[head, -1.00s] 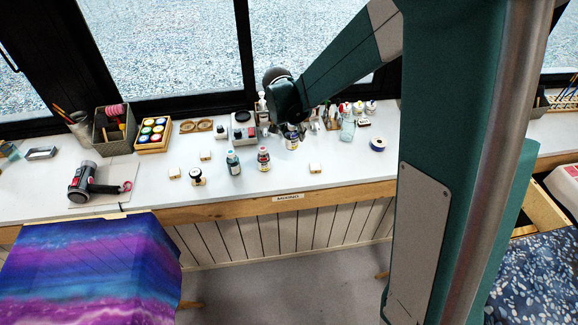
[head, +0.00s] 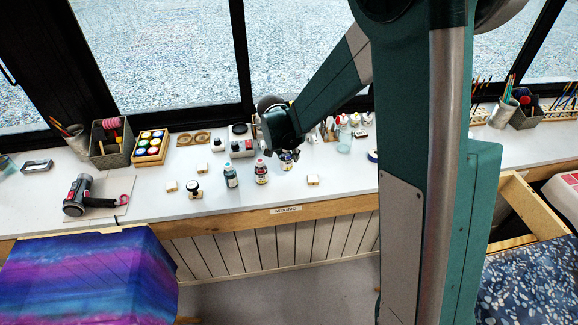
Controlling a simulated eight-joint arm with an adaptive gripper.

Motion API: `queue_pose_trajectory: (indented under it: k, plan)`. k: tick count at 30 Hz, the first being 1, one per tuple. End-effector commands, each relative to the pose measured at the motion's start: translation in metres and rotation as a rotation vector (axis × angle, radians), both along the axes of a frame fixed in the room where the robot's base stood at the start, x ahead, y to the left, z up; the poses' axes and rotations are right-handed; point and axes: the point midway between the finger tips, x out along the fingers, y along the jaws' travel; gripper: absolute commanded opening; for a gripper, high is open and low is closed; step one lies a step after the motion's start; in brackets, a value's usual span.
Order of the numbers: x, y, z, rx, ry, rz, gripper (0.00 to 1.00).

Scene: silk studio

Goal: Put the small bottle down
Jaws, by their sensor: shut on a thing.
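The small bottle (head: 287,161), with a pale body and a dark blue label, is at my gripper (head: 287,152) over the white counter (head: 340,181). My gripper is shut on its upper part, which the fingers partly hide. The bottle looks about upright. I cannot tell whether its base touches the counter. To its left stand a bottle with a red-and-white label (head: 261,172) and a dark bottle with a teal cap (head: 231,176), both apart from it.
A small white block (head: 313,180) lies in front and to the right of the held bottle. A stamp (head: 195,189) and more blocks are to the left. A blue tape roll (head: 372,156) and a glass jar (head: 343,145) are to the right. Bare counter lies between them.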

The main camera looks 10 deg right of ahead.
Motion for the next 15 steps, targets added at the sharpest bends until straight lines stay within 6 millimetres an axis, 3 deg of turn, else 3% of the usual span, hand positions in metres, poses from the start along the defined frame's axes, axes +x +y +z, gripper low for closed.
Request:
queue_pose_trajectory:
  k: [6, 15]
  plan:
    - [0.0, 0.0, -0.016, 0.0, 0.0, 0.0, 0.15]
    - [0.0, 0.0, -0.017, 0.0, 0.0, 0.0, 0.15]
